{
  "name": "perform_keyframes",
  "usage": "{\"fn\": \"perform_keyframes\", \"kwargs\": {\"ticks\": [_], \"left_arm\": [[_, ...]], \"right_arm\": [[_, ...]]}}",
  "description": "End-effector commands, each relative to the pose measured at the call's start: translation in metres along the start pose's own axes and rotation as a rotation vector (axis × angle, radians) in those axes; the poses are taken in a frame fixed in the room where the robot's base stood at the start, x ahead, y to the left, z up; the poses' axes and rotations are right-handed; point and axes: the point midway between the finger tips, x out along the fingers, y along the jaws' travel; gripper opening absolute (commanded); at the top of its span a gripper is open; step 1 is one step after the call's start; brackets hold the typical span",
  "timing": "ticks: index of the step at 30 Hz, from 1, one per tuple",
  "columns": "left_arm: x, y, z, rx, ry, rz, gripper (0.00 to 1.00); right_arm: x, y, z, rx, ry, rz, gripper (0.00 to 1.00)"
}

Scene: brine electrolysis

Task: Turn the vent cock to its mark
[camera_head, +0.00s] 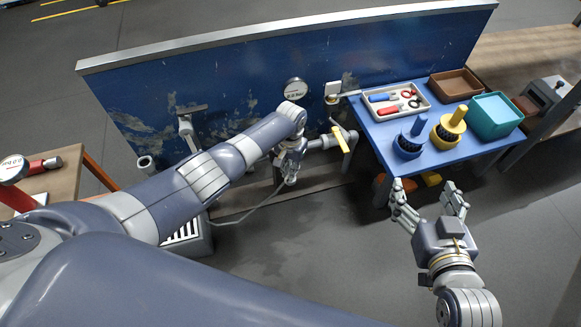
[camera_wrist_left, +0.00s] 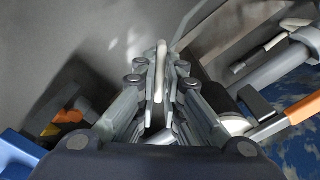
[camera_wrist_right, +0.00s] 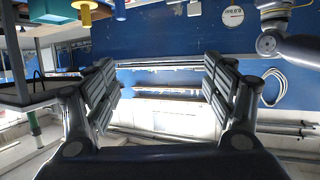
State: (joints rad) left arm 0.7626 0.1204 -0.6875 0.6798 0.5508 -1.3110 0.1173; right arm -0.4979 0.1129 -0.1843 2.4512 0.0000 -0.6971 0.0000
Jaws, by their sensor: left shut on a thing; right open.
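My left gripper (camera_head: 290,168) is low in front of the blue panel. In the left wrist view its fingers (camera_wrist_left: 160,80) are closed on a pale, narrow bar (camera_wrist_left: 161,62), seemingly the vent cock's handle. The fingers hide most of it, and I cannot make out its mark. A valve with a yellow lever (camera_head: 341,139) sits on a grey pipe just right of this gripper in the head view. My right gripper (camera_head: 427,192) is open and empty in front of the blue table. Its spread fingers also show in the right wrist view (camera_wrist_right: 160,85).
The blue table (camera_head: 440,160) holds a white tool tray (camera_head: 427,107), a brown bin (camera_head: 455,85), a teal bin (camera_head: 495,114) and two round brush-like items. A grey hose (camera_head: 245,213) runs along the floor.

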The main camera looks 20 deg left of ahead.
Motion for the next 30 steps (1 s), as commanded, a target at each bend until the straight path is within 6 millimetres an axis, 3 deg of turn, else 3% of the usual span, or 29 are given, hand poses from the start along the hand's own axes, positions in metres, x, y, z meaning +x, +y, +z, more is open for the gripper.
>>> {"fn": "perform_keyframes", "kwargs": {"ticks": [13, 30], "left_arm": [[0.000, 0.000, 0.001, 0.420, -0.002, 0.000, 0.00], [0.000, 0.001, 0.000, 0.756, 0.000, 0.000, 0.00]], "right_arm": [[-0.009, 0.005, 0.033, 0.000, -0.166, 0.010, 0.77], [-0.012, 0.006, 0.044, 0.001, -0.217, 0.013, 0.77]]}}
